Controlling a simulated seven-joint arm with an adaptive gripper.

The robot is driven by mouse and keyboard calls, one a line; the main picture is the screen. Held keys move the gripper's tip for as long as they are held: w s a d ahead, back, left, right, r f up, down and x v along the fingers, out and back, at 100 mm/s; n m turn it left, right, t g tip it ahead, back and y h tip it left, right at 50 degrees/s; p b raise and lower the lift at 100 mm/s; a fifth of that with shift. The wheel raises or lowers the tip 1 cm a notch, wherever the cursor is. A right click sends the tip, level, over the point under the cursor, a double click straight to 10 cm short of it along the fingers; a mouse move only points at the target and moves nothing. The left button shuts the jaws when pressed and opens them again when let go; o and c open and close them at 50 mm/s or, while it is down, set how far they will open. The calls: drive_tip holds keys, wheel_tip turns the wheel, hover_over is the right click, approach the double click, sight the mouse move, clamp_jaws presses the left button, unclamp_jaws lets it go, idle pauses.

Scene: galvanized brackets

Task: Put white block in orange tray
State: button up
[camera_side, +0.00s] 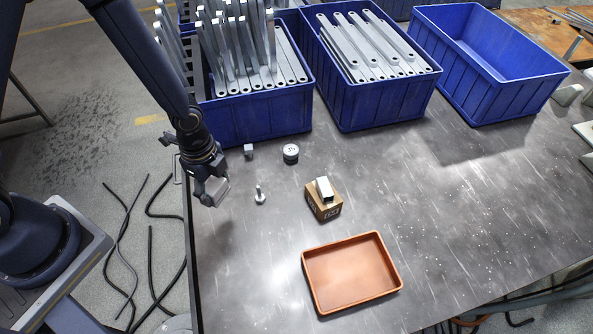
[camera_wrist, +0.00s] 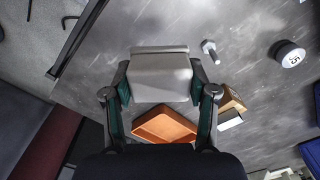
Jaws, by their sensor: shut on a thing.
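My gripper (camera_side: 209,190) is over the left edge of the table, apart from the tray and to its upper left. It is shut on a pale, whitish block (camera_side: 220,191), which also shows between the fingers in the wrist view (camera_wrist: 160,78). The fingers hold it from both sides. The orange tray (camera_side: 350,272) lies flat and empty at the front middle of the table. In the wrist view the tray (camera_wrist: 165,128) shows beyond the gripper, partly hidden by it.
A bolt (camera_side: 259,195), a round weight (camera_side: 290,153) and a small grey cube (camera_side: 249,150) stand nearby. Blue crates (camera_side: 260,119) line the back. The table's right side is mostly clear.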

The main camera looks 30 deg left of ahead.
drive_tip(key=s+d+m, duration=0.4)
drive_tip(key=d+m, duration=0.1)
drive_tip(key=d, duration=0.6)
drive_tip(key=s+d+m, duration=0.4)
drive_tip(key=s+d, duration=0.1)
drive_tip(key=d, duration=0.5)
hover_over(337, 277)
drive_tip(key=shift+m, duration=0.3)
drive_tip(key=f, duration=0.5)
drive_tip(key=s+f, duration=0.1)
drive_tip(key=f, duration=0.2)
drive_tip(key=shift+a+f, duration=0.1)
drive_tip(key=shift+a, duration=0.3)
drive_tip(key=shift+w+d+f, duration=0.35)
drive_tip(key=shift+f, duration=0.1)
drive_tip(key=shift+w+d+f, duration=0.1)
drive_tip(key=shift+f, duration=1.6)
drive_tip(key=shift+f, duration=0.1)
drive_tip(key=o, duration=1.2)
drive_tip(key=shift+c, duration=0.2)
